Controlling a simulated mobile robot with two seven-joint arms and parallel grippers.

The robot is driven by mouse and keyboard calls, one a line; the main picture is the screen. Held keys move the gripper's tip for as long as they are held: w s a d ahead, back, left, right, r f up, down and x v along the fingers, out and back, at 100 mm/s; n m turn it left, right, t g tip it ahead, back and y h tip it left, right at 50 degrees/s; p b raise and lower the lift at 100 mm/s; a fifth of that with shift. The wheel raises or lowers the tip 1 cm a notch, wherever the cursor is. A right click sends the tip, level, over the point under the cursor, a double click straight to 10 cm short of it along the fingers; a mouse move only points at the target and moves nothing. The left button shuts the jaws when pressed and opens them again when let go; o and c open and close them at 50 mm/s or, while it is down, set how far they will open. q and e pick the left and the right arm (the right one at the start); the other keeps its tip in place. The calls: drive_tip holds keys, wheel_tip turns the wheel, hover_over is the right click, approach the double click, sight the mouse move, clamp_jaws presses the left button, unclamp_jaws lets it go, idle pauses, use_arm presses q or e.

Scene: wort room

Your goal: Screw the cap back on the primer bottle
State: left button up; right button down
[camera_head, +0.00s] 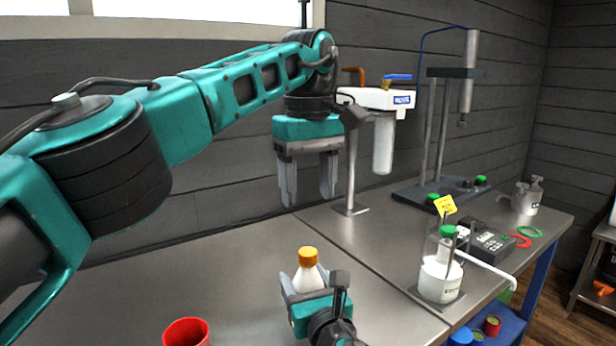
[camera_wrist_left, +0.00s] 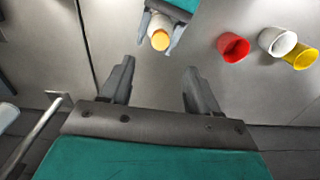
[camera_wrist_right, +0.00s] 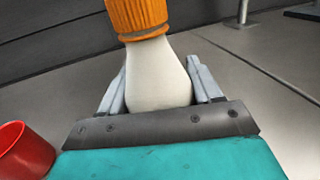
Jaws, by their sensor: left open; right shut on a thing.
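The primer bottle is a white bottle (camera_head: 308,279) with a ribbed orange cap (camera_head: 307,256) on its neck. The right wrist view shows the bottle body (camera_wrist_right: 157,75) upright or slightly tilted, with the cap (camera_wrist_right: 137,17) on top; how tight the cap is I cannot tell. My right gripper (camera_head: 314,285) is shut on the bottle body, with a finger on each side. My left gripper (camera_head: 308,192) is open and empty, fingers pointing down, above and behind the bottle. In the left wrist view the cap (camera_wrist_left: 160,40) lies beyond the fingertips, apart from them.
A red cup (camera_head: 187,332) stands left of the bottle; a white cup (camera_wrist_left: 277,41) and a yellow cup (camera_wrist_left: 300,57) are beside it. A filter stand (camera_head: 352,150), a white flask (camera_head: 440,278) and a meter (camera_head: 490,242) stand to the right. The steel bench between is clear.

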use_arm(q)
drive_tip(key=shift+r, duration=0.7)
use_arm(e)
drive_tip(key=shift+c, duration=0.7)
unclamp_jaws()
use_arm(q)
drive_tip(key=shift+r+p, duration=0.4)
drive_tip(key=shift+p, duration=0.05)
use_arm(e)
drive_tip(key=v, duration=1.3)
